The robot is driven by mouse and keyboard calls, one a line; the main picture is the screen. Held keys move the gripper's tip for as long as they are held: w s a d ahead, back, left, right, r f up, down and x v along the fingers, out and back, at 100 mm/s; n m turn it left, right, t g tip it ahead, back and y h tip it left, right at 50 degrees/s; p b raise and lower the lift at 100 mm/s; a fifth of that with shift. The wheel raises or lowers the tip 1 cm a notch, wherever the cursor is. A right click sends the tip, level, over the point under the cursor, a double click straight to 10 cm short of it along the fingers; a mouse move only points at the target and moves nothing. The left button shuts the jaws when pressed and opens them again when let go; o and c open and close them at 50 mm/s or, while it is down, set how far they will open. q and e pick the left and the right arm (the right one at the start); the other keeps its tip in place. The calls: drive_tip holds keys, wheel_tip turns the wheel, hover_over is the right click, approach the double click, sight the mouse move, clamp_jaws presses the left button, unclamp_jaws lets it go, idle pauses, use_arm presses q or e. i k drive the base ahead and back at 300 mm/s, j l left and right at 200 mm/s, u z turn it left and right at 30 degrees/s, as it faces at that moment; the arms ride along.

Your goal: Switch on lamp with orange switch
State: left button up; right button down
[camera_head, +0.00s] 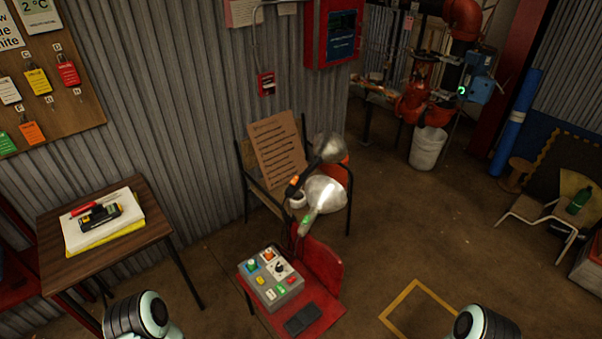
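Two silver-headed lamps stand close together behind a grey control box (286,295). The upper, rear lamp (329,148) has an orange part (294,181) on its dark stem. The front lamp (326,193) has a green part (308,221) on its stem. The box sits on a red chair (321,267) and carries an orange-marked control (268,256), a blue-green one, a knob and several coloured labels or buttons. Parts of my arms show at the bottom left and right; neither gripper is in view.
A dark phone-like object (302,319) lies on the chair's front. A wooden table (150,227) at left holds papers, a screwdriver and a black device. A chair (245,165) with a cardboard sign (277,150) stands behind the lamps. Open floor (400,235) lies to the right.

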sight(295, 179)
drive_tip(key=j+z, duration=0.1)
drive_tip(key=z, duration=0.4)
drive_tip(key=j+z, duration=0.1)
drive_tip(key=z, duration=0.4)
drive_tip(key=j+z, duration=0.15)
drive_tip(key=z, duration=0.3)
drive_tip(key=j+z, duration=0.3)
drive_tip(key=k+j+z, duration=0.15)
drive_tip(key=j+z, duration=0.15)
drive_tip(key=k+j+z, duration=0.1)
drive_tip(key=j+z, duration=0.15)
drive_tip(key=j, duration=0.15)
drive_tip(key=k+j+z, duration=0.1)
drive_tip(key=k+j, duration=0.15)
drive_tip(key=j, duration=0.25)
drive_tip(key=k+j, duration=0.25)
drive_tip(key=j, duration=0.2)
drive_tip(key=k+j+z, duration=0.15)
drive_tip(key=k+j, duration=0.15)
drive_tip(key=j, duration=0.15)
